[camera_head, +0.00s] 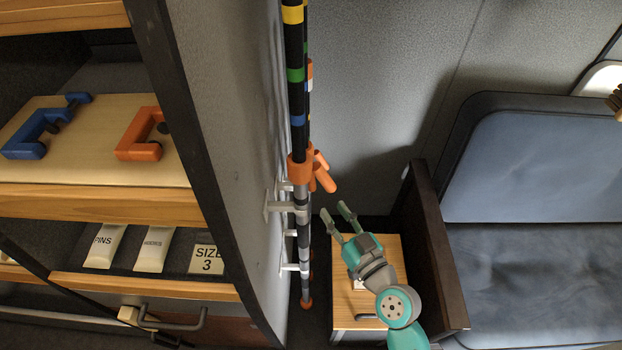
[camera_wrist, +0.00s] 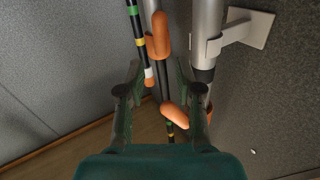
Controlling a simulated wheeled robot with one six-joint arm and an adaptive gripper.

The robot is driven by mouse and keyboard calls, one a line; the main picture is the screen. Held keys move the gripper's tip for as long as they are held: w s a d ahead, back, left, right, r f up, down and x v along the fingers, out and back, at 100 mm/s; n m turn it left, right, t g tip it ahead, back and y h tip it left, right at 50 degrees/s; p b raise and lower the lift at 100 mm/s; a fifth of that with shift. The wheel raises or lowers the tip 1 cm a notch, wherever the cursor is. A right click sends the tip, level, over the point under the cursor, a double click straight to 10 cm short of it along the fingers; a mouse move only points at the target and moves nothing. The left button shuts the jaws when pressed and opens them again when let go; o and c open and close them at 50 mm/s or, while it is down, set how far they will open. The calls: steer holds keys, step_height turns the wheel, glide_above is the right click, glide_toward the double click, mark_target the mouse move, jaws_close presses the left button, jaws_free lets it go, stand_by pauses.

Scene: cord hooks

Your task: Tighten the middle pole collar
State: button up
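Striped poles (camera_head: 295,70) stand upright along the grey wall, overlapping one another. An orange collar (camera_head: 300,168) sits around the near pole, with orange levers (camera_head: 322,178) sticking out to its right. Which collar is the middle one I cannot tell. My gripper (camera_head: 335,211) is open and empty, below and to the right of the levers, apart from them. In the wrist view, my two fingers (camera_wrist: 158,80) are spread. One orange lever (camera_wrist: 160,36) shows beyond the fingertips, and another orange piece (camera_wrist: 174,115) shows between the fingers.
White wall brackets (camera_head: 284,207) hold the poles; one bracket (camera_wrist: 243,28) is close at the right in the wrist view. A shelf (camera_head: 110,198) with blue and orange clamps stands left. A small wooden-topped cabinet (camera_head: 385,312) is under my arm, with a blue couch (camera_head: 540,260) at right.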

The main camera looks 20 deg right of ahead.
mark_target(313, 181)
steer(key=w, duration=0.3)
steer(key=w+a, duration=0.1)
steer(key=w, duration=0.6)
steer(key=shift+w+a, duration=0.1)
steer(key=shift+a, duration=0.1)
jaws_close()
